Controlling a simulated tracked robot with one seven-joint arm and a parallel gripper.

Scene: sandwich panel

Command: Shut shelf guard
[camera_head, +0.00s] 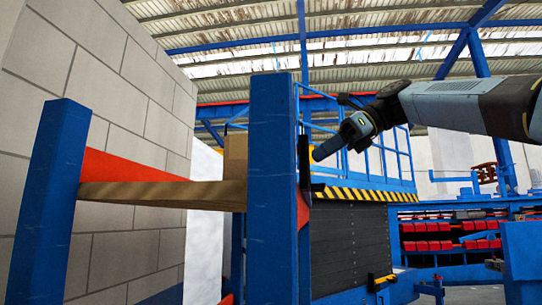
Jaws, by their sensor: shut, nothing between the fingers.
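A shelf stands on the left, with blue upright posts (272,190) and a wooden board (150,193) between them. A red panel (120,166) shows behind the board. A narrow dark upright plate (304,165) with red below it is at the right side of the nearer post; I cannot tell for sure whether it is the shelf guard. My gripper (318,154) reaches in from the right, shut and empty, its tip pointing left just right of the dark plate. I cannot tell whether they touch.
A grey block wall (100,90) stands at the left. A cardboard-coloured box (235,157) is behind the nearer post. A dark slatted panel (350,245) with a yellow-black striped edge (365,194) is below my gripper. Racks with red bins (430,245) are at the right.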

